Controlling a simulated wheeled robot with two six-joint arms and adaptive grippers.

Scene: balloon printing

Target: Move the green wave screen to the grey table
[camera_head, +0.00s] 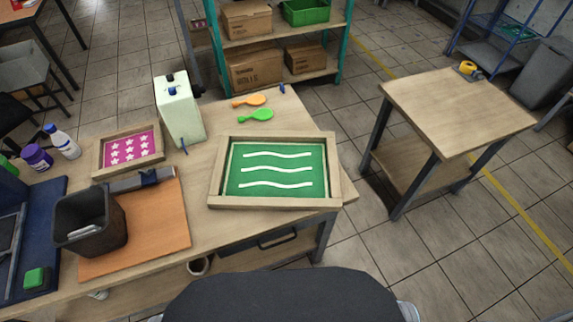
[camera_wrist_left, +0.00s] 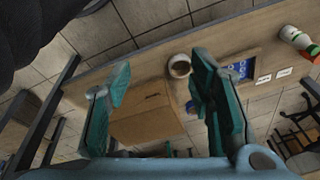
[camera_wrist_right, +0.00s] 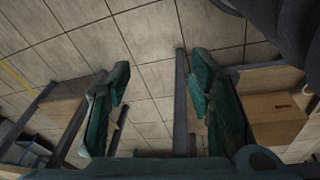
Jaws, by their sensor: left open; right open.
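The green wave screen (camera_head: 275,178), a green panel with three white wavy lines in a light wooden frame, lies flat at the right end of the wooden workbench (camera_head: 225,228) in the head view. To its right stands a separate small table (camera_head: 455,110) with a light wooden top and grey legs. My left gripper (camera_wrist_left: 160,72) shows in the left wrist view, open and empty, fingers apart. My right gripper (camera_wrist_right: 160,72) shows in the right wrist view, open and empty above the floor. Neither gripper is in the head view, and neither touches the screen.
Tiled floor separates the tables.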

